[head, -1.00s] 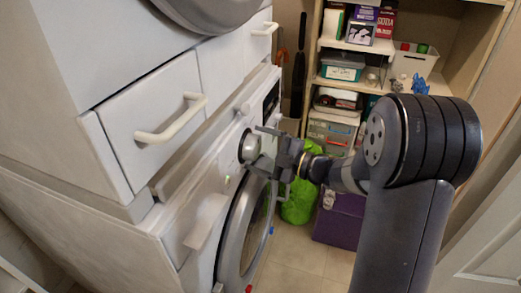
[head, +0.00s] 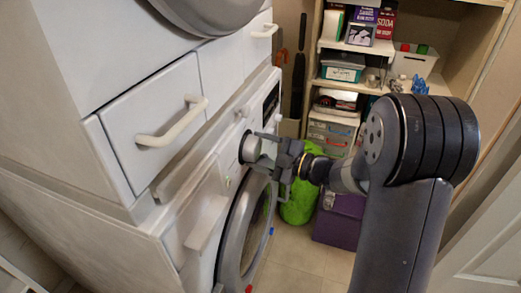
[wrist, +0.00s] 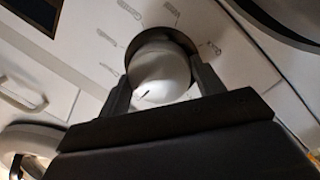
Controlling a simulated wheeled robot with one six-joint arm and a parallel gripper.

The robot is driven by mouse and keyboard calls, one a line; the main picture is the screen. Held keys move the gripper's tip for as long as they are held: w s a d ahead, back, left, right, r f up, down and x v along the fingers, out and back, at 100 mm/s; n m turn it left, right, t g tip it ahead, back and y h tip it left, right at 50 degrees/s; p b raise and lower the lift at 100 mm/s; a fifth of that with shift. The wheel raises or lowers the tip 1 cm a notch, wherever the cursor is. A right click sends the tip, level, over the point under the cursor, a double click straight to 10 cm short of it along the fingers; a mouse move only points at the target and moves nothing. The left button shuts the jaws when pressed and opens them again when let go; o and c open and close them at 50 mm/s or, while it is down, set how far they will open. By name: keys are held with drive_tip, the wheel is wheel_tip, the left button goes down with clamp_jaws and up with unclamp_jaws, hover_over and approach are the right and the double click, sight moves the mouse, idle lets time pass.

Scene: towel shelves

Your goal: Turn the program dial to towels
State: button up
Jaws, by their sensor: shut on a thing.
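The program dial (head: 250,147) is a round silver-white knob on the front panel of the lower washing machine (head: 190,195). In the wrist view the dial (wrist: 160,72) sits between my two fingers, with a short dark mark on its face near the lower left.
A white drawer with a handle (head: 172,122) is above the panel, and the round washer door (head: 245,230) is below the dial. Shelves with boxes (head: 345,70), a green bag (head: 299,203) and a purple box (head: 340,218) stand behind my arm. Bare floor shows beside the washer.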

drive_tip(key=m+p, duration=0.1)
drive_tip(key=p, duration=0.1)
drive_tip(key=m+p, duration=0.2)
drive_tip(key=shift+r, duration=0.3)
drive_tip(key=m+p, duration=0.4)
drive_tip(key=p, duration=0.1)
drive_tip(key=shift+m+g+h, duration=0.4)
drive_tip(key=m+g+p, duration=0.1)
drive_tip(key=m+p, duration=0.2)
drive_tip(key=p, duration=0.2)
drive_tip(key=shift+m, duration=0.4)
drive_tip(key=shift+f+m+p, duration=0.1)
drive_tip(key=shift+m+p, duration=1)
drive_tip(key=shift+f+g, duration=0.1)
drive_tip(key=shift+g, duration=0.2)
drive_tip(key=o, duration=1)
drive_tip(key=b+v, duration=0.1)
drive_tip(key=v, duration=0.9)
drive_tip(key=shift+s+d, duration=0.2)
drive_tip(key=shift+d, duration=0.2)
